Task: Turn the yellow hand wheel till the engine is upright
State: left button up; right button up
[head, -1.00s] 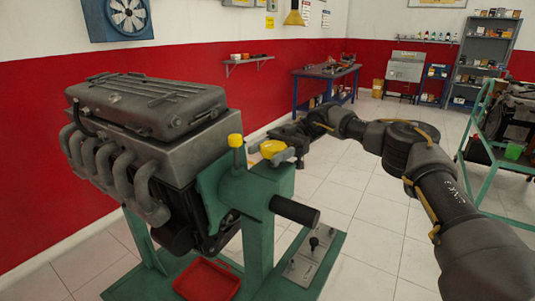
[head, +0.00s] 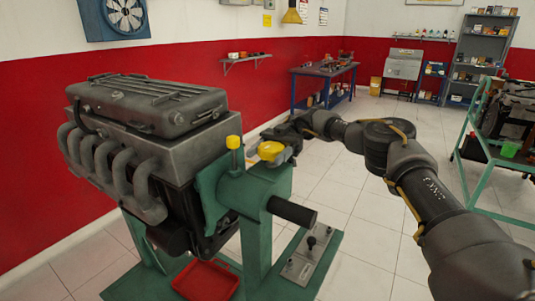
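The grey engine (head: 145,125) hangs on the green stand (head: 255,230), with its ribbed cover facing up and its pipes at the left. A small tilt is hard to judge. A yellow part (head: 271,150), seemingly the hand wheel, sits on top of the stand head; its full shape is not clear. A yellow knob (head: 233,142) stands upright just left of it. My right gripper (head: 283,150) is at the right side of the yellow part, close to it or touching. Its dark fingers are small and partly hidden, so its opening does not show. My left gripper is out of view.
A dark cylinder (head: 292,210) sticks out of the stand head toward the right. A green cart (head: 480,170) stands at the right. The tiled floor between is clear.

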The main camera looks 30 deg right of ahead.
jog(key=o, duration=0.4)
jog(key=shift+o, duration=0.2)
jog(key=shift+r, duration=0.55)
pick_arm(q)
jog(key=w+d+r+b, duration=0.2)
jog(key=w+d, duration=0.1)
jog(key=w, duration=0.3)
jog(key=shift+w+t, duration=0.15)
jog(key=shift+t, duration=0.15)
pick_arm(e)
jog(key=s+a+r, duration=0.6)
jog(key=s+r, duration=0.5)
jog(key=s, duration=0.1)
jog(key=shift+s+r, duration=0.3)
jog(key=shift+r, duration=0.05)
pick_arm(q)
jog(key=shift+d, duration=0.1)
